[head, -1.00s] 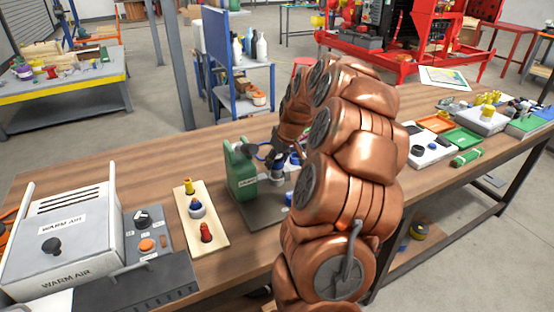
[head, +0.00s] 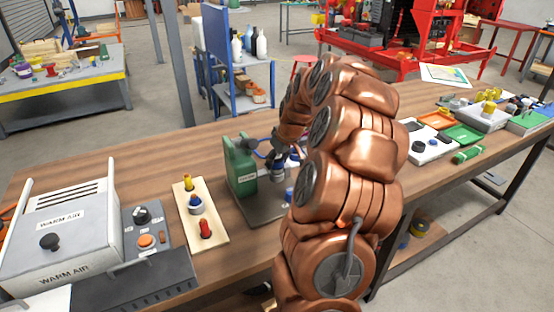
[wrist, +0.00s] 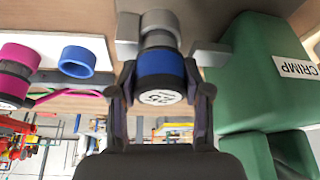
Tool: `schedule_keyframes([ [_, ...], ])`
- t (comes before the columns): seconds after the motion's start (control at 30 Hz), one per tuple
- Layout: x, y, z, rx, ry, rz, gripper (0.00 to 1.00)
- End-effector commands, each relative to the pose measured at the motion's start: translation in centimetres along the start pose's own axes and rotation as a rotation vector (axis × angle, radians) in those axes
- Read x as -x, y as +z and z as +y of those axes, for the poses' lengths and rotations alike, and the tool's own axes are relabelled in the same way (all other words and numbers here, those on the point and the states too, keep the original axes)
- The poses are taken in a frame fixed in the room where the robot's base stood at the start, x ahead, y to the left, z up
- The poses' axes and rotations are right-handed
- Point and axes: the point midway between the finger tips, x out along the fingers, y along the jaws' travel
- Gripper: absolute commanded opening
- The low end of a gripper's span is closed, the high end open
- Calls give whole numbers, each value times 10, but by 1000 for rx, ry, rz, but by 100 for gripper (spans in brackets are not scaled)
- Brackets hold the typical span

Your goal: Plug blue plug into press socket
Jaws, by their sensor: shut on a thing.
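In the wrist view, my gripper (wrist: 161,97) is shut on a blue plug (wrist: 160,66) with a dark band and a pale marked end face. A grey round piece (wrist: 158,24), perhaps the press socket, lies directly beyond the plug and in line with it. I cannot tell whether they are joined or only close together. The green press (wrist: 268,75), marked CRIMP, stands just right of the plug. In the head view the green press (head: 240,168) stands on a dark plate, and my gripper (head: 277,152) is beside its right side, partly hidden by my arm.
A pale board (head: 213,236) with yellow, blue and red plugs lies left of the press. A warm-air box (head: 62,235) stands farther left. In the wrist view, a blue ring (wrist: 77,62) and a magenta part (wrist: 18,60) are at left. Trays (head: 463,137) fill the right bench.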

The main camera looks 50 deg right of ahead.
Motion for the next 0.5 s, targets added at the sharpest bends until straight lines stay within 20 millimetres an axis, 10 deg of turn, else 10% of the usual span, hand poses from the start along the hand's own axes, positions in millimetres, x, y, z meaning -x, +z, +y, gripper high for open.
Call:
schedule_keyframes([
  [0.47, -4, 2, 0, 0, 0, 0, 6],
  [0.5, -4, 2, 0, 0, 0, 0, 52],
])
